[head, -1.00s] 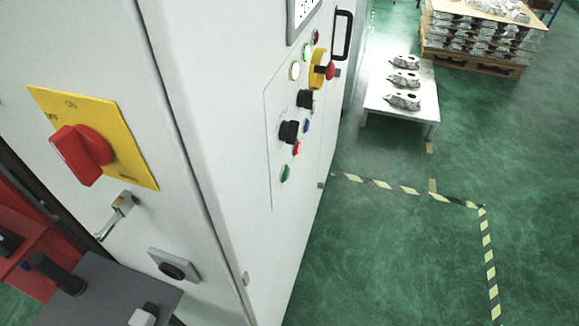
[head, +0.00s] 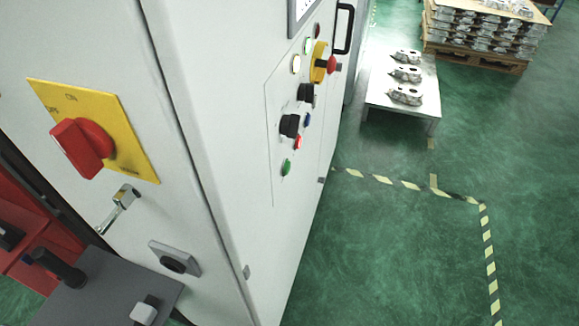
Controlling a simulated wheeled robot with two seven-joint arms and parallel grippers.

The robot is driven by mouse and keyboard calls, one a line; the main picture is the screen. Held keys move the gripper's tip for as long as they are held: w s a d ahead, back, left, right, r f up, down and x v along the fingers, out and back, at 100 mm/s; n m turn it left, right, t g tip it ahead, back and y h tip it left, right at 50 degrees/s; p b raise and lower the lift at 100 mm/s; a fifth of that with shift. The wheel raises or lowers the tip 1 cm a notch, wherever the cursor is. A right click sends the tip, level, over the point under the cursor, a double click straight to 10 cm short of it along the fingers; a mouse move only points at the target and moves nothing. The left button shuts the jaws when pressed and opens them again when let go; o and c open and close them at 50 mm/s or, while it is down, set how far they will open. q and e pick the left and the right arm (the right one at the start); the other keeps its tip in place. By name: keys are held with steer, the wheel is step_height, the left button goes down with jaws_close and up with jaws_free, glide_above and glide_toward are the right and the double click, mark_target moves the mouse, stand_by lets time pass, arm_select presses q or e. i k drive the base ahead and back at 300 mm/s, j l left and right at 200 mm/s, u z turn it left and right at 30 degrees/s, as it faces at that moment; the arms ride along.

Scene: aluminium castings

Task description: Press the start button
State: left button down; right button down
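The white control cabinet (head: 235,150) fills the left and middle of the head view. Its side face carries a panel of buttons and knobs, seen at a steep angle. A green button (head: 286,167) sits at the bottom of the panel, with a red button (head: 298,143) above it. Labels are too small to read, so I cannot tell which is the start button. A red emergency-stop knob (head: 333,64) stands out on a yellow base (head: 319,62). Neither of my grippers is in view.
A red rotary switch (head: 82,147) on a yellow plate and a door handle (head: 119,208) are on the cabinet's near face. A low white table (head: 402,112) with castings and a loaded pallet (head: 470,58) stand behind. Striped tape (head: 410,185) marks the open green floor.

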mark_target(288, 164)
steer(key=u, duration=0.35)
steer(key=l+u, duration=0.45)
steer(key=l, duration=0.2)
steer(key=l+u, duration=0.45)
steer(key=l, duration=0.2)
steer(key=k+l, duration=0.1)
steer(key=l, duration=0.35)
steer(key=l+u, duration=0.1)
steer(key=l, duration=0.35)
steer(key=k+l, duration=0.15)
steer(key=l, duration=0.3)
steer(key=k+l, duration=0.1)
steer(key=l, duration=0.35)
steer(key=l+u, duration=0.1)
steer(key=l, duration=0.35)
steer(key=k, duration=0.05)
